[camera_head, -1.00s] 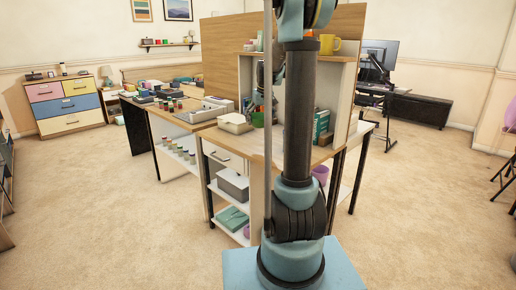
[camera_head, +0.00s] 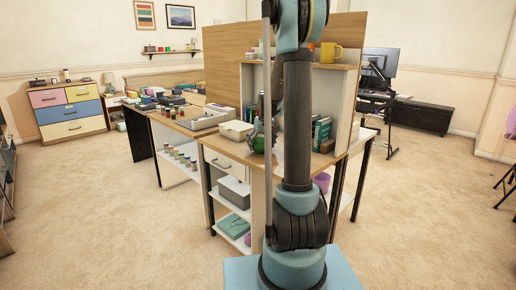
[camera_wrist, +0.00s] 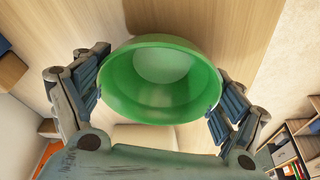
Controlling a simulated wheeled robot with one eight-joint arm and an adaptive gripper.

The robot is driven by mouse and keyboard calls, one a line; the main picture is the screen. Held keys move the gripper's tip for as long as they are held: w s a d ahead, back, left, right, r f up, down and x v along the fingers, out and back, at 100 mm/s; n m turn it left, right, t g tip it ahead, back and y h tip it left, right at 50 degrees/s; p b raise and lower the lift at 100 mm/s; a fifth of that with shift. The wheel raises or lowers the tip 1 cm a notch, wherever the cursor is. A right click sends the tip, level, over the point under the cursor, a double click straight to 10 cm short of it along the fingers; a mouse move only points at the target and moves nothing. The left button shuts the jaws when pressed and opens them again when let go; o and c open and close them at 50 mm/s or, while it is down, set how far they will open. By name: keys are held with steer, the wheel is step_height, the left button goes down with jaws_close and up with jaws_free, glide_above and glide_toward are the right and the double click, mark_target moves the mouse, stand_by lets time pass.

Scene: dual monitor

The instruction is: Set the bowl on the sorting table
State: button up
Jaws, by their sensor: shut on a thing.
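The green bowl (camera_wrist: 160,80) fills the middle of the wrist view, open side toward the camera, and looks empty. My gripper (camera_wrist: 160,98) is shut on it, with one finger pad at its left side and one at its right. In the head view the bowl (camera_head: 259,145) shows small at the front of the wooden tabletop (camera_head: 232,147), left of my arm's dark link. My gripper (camera_head: 258,127) is just above it there, partly hidden. I cannot tell whether the bowl touches the wood. Which surface is the sorting table is not clear.
A pale box (camera_head: 236,130) stands left of the bowl, and books (camera_head: 321,132) stand to the right. A grey tray (camera_head: 200,117) lies further left on a long, crowded table. The carpet (camera_head: 100,210) at left is open.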

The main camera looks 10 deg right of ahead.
steer(key=shift+f, duration=0.35)
steer(key=o, duration=1)
steer(key=shift+o, duration=0.2)
